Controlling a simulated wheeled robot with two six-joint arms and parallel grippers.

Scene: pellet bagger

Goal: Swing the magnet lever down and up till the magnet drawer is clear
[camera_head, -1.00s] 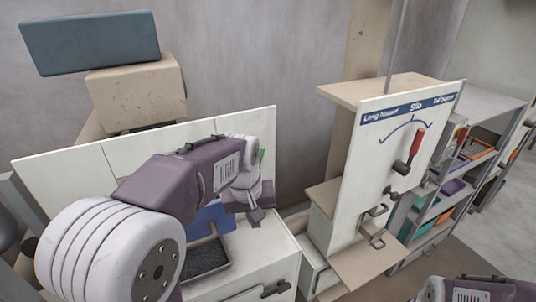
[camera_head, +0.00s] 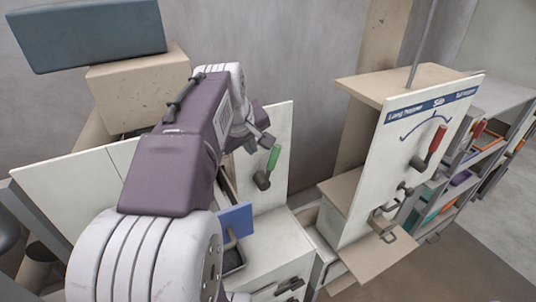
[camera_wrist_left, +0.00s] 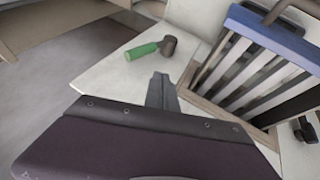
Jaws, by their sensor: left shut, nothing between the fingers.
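The magnet lever (camera_head: 273,158) has a green handle on a dark pivot, mounted on a white panel. Its handle points upward in the head view; the lever also shows in the left wrist view (camera_wrist_left: 142,50). The magnet drawer (camera_head: 237,220) has a blue front; in the left wrist view its pale bars (camera_wrist_left: 252,75) show in a frame behind the blue edge. I cannot tell whether anything clings to the bars. My left gripper (camera_head: 264,142) is shut and empty, close to the top of the green handle and apart from it in the wrist view (camera_wrist_left: 162,90). My right gripper is out of view.
A dark tray (camera_head: 233,262) sits below the blue drawer. To the right stands a silo panel (camera_head: 405,165) with a red-handled lever (camera_head: 436,142). Shelves (camera_head: 470,165) stand further right. A beige box (camera_head: 135,90) is at the back left.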

